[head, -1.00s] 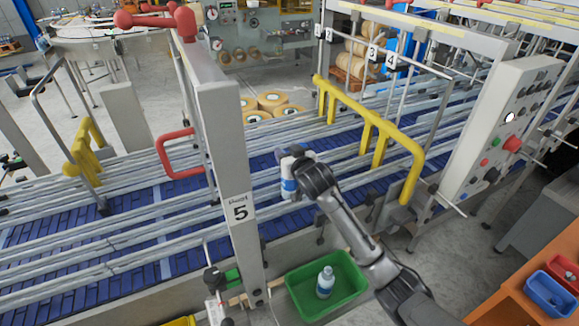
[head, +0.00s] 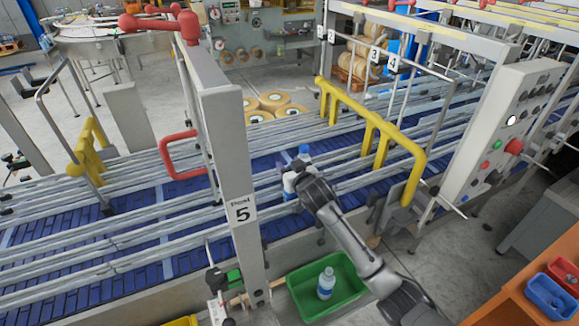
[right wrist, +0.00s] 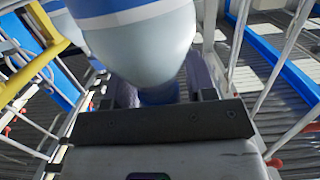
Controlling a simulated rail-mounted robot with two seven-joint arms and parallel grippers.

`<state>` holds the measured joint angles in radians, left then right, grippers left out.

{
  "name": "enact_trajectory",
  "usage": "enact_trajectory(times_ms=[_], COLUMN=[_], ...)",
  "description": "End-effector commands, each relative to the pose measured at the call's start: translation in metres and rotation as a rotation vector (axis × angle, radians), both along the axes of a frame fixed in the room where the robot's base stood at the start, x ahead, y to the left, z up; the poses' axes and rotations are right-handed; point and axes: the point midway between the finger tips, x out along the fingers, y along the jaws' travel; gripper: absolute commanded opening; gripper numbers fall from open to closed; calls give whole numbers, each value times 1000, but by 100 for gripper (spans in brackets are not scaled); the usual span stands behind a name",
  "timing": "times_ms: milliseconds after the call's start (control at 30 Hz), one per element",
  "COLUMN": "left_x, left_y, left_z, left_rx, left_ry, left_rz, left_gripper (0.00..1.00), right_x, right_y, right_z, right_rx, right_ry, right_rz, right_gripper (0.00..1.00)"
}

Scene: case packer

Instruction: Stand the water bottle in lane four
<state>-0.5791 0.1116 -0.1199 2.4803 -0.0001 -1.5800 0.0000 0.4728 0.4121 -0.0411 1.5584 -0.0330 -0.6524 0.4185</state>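A white water bottle with blue parts (head: 289,184) is at my right gripper (head: 303,174), above the blue conveyor (head: 268,164) and its metal lane rails. The gripper covers part of it, and a blue part shows above. In the right wrist view the bottle's pale body with a blue band (right wrist: 140,40) fills the upper middle, between the fingers, which look closed on it. Whether its base touches the belt is hidden. The lane four sign (head: 393,63) hangs at the back right, beside the lane three sign (head: 374,55). My left gripper is not in view.
A green crate (head: 295,297) in front of the conveyor holds another bottle (head: 326,283). A yellow guard bar (head: 372,118) stands right of the gripper. A grey post marked 5 (head: 228,150) and a red loop handle (head: 163,150) stand left of it.

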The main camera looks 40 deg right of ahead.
Motion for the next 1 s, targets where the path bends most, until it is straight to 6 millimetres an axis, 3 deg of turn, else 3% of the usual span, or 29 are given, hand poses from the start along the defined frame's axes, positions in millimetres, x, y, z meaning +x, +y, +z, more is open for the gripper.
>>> enact_trajectory(times_ms=[200,567,1000], left_x=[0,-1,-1], left_y=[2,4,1], left_z=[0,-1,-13], left_rx=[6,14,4], left_ry=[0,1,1], left_rz=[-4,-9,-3], left_gripper=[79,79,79], right_x=[0,-4,-70], right_y=[0,1,17], right_z=[0,3,12], right_rx=[0,0,0], right_ry=[1,1,0], right_rz=[0,0,1], right_gripper=[70,70,70])
